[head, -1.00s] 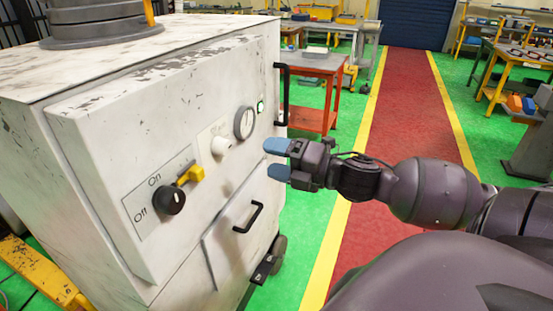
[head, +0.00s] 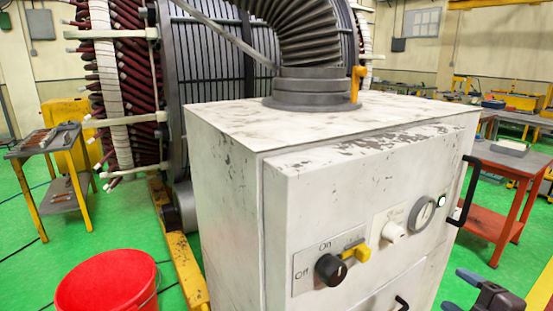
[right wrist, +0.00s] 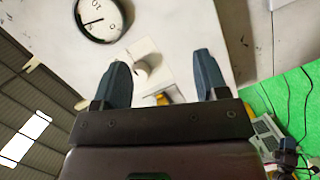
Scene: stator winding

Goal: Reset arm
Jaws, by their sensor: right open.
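My right gripper (head: 460,290) is at the lower right of the head view, in front of the white cabinet (head: 228,190) and clear of its panel. Its two blue fingers are apart with nothing between them. In the right wrist view the open gripper (right wrist: 161,62) faces the cabinet front, with the white knob (right wrist: 150,70) seen between and beyond the fingers and the round gauge (right wrist: 98,18) at the upper left.
The cabinet front has a black On/Off knob (head: 330,270), a yellow lever (head: 357,253) and black handles (head: 466,190). A red bucket (head: 107,283) stands at the lower left. A large wound stator (head: 210,75) stands behind. An orange table (head: 495,205) is at the right.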

